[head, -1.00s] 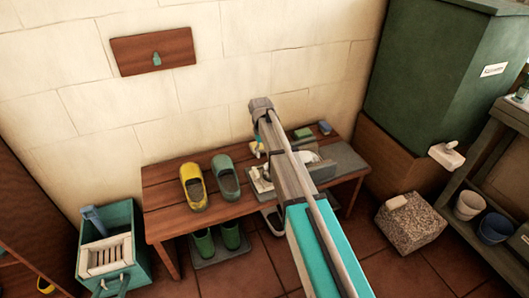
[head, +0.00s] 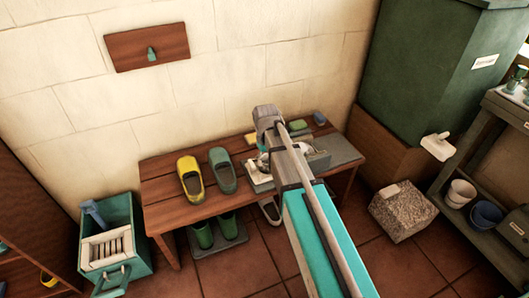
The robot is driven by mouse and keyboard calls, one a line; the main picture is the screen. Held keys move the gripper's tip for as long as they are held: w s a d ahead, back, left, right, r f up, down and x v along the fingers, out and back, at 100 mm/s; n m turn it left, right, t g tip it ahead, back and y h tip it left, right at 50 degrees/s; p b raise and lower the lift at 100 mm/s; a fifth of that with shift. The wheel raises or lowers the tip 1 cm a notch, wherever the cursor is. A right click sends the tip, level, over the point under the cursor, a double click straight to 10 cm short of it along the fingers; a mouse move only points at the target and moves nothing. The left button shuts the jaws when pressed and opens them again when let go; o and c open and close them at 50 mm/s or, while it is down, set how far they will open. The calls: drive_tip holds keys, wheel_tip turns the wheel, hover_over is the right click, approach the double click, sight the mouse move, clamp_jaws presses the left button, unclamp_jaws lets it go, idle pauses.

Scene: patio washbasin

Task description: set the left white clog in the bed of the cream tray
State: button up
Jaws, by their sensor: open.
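My arm reaches up over the bench from below. The jaws are hidden behind its links, so I cannot see them or anything between them.
A yellow clog (head: 190,180) and a green clog (head: 222,171) stand on the bench (head: 165,215). Green boots (head: 203,233) stand underneath. A green sponge (head: 300,125) lies at the back. A teal crate (head: 110,245) is left; a stone block (head: 402,212) is right.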

drive_tip(key=shift+s+d+r, duration=0.15)
drive_tip(key=shift+s, duration=0.75)
drive_tip(key=shift+s+d+r, duration=0.1)
drive_tip(key=shift+s+r, duration=0.05)
drive_tip(key=shift+s, duration=0.75)
drive_tip(key=s+d+m, duration=0.4)
drive_tip(key=s+d, duration=0.5)
drive_tip(key=s, duration=0.2)
wheel_tip(320, 180, up, 29)
drive_tip(key=p, duration=2.9)
drive_tip(key=shift+s, duration=0.15)
